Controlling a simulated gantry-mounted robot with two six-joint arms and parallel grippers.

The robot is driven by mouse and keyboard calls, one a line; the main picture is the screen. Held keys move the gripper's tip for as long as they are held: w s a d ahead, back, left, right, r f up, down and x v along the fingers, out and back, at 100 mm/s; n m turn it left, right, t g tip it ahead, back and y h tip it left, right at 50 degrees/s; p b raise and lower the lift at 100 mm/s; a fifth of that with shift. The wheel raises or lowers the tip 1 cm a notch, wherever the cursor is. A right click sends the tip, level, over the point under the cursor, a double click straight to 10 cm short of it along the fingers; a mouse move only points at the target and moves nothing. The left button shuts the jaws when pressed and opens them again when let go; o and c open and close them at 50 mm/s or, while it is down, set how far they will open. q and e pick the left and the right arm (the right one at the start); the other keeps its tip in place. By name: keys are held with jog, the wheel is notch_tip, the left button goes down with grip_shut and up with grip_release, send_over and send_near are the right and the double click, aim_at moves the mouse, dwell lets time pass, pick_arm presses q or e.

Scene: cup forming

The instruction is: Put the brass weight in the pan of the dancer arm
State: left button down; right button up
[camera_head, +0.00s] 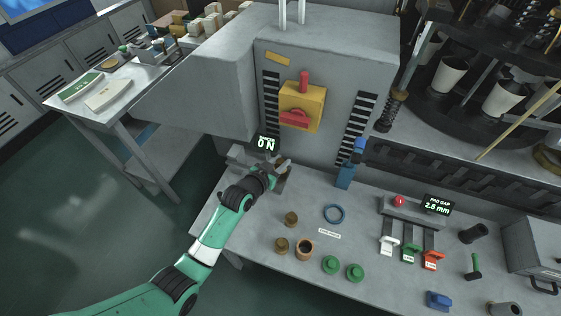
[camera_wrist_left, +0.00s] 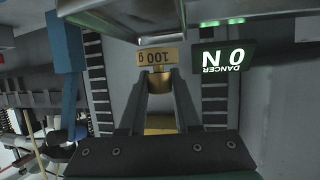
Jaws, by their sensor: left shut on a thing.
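My left gripper (camera_head: 276,178) is at the front of the grey machine, beside the lit dancer readout (camera_head: 265,143), which shows 0 N. In the left wrist view, which is upside down, its fingertips (camera_wrist_left: 158,70) are shut on the brass weight (camera_wrist_left: 158,57), marked 100 g. A grey metal part (camera_wrist_left: 115,18), which looks like the pan of the dancer arm, lies close to the weight, below it in the room. I cannot tell whether they touch. The readout (camera_wrist_left: 222,58) also shows there. My right gripper is not in view.
A blue post (camera_head: 346,176) stands right of my left gripper. The machine front with a yellow box (camera_head: 302,106) rises behind it.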

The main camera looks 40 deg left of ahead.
pick_arm(q)
jog(key=shift+f+b, duration=1.15)
jog(key=shift+f, duration=0.15)
dwell(0.7)
jog(key=shift+c, duration=0.3)
grip_release()
notch_tip(320, 180, up, 8)
jog(key=p, duration=0.7)
jog(key=shift+r+p, duration=0.1)
jog(key=shift+p, duration=0.25)
dwell(0.4)
